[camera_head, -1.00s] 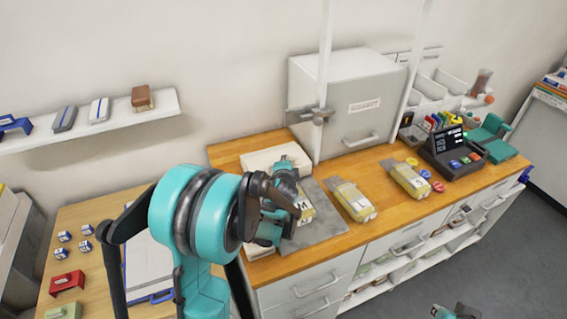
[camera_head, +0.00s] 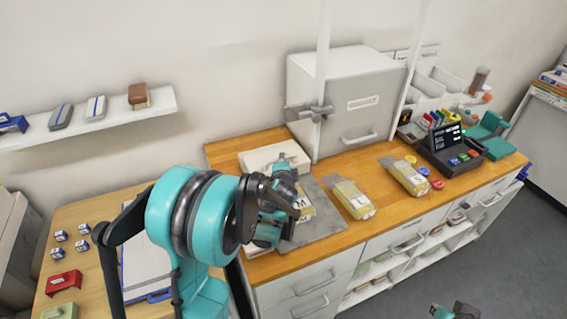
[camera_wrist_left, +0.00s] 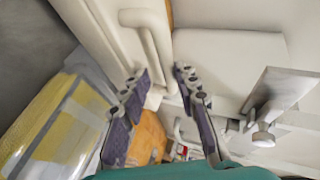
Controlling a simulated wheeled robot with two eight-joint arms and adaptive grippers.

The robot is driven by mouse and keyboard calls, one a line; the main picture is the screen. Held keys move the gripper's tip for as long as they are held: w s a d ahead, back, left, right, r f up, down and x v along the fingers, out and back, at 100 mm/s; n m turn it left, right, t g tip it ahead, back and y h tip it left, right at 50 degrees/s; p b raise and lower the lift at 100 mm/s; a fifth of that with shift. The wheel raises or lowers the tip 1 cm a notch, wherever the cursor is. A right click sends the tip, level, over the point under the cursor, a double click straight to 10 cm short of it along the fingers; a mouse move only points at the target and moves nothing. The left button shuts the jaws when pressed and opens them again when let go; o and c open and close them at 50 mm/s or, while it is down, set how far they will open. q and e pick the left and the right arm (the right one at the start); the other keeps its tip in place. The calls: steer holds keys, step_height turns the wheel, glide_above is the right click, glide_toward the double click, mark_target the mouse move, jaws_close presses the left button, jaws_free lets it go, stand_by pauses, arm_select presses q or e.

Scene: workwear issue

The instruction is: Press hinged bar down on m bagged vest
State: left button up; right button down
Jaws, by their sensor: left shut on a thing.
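The M bagged vest (camera_head: 307,211) lies on a grey plate (camera_head: 324,229) on the wooden counter, partly hidden by my left gripper. A yellow bagged vest fills the left of the left wrist view (camera_wrist_left: 58,122). My left gripper (camera_head: 282,222) is over the near left part of the plate, beside the vest. In the left wrist view its two dark fingers (camera_wrist_left: 161,75) stand around a pale bar with a handle (camera_wrist_left: 152,42), which I take as the hinged bar; the exact contact is unclear. My right gripper (camera_head: 455,312) shows only partly at the bottom edge.
Two more bagged vests, one marked L (camera_head: 352,199) and another (camera_head: 408,178), lie to the right. A pale box (camera_head: 262,158) and a grey cabinet (camera_head: 345,105) stand behind. A dark terminal (camera_head: 450,150) is further right. White upright posts rise from the counter.

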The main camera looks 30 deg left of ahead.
stand_by(0.3)
arm_select(q)
steer(key=shift+s+d+r, duration=0.1)
steer(key=shift+s, duration=0.05)
steer(key=v, duration=1.1)
steer(key=shift+s+r, duration=0.15)
steer(key=shift+s, duration=0.1)
steer(key=shift+d, duration=0.1)
